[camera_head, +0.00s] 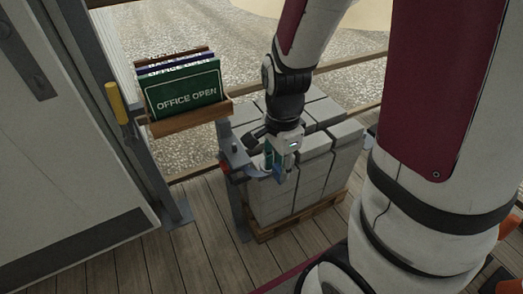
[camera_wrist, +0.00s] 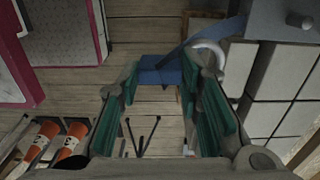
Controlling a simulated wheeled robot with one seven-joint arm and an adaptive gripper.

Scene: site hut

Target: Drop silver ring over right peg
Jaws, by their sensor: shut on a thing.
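My gripper (camera_head: 275,168) is at the grey post head (camera_head: 236,160), just to its right, in the head view. In the wrist view its green-padded fingers (camera_wrist: 162,75) close on a blue piece (camera_wrist: 160,70). The silver ring (camera_wrist: 208,47) shows as a pale curved band just beyond the right finger, beside a blue strip that runs up and right; the finger hides part of it. A short, pale round peg (camera_wrist: 300,20) stands out from a grey plate (camera_wrist: 270,18) at the upper right, apart from the ring. I cannot tell whether it is the right peg.
A pallet of grey blocks (camera_head: 320,165) stands right behind my gripper. Orange-and-white objects (camera_wrist: 44,138) lie lower left.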

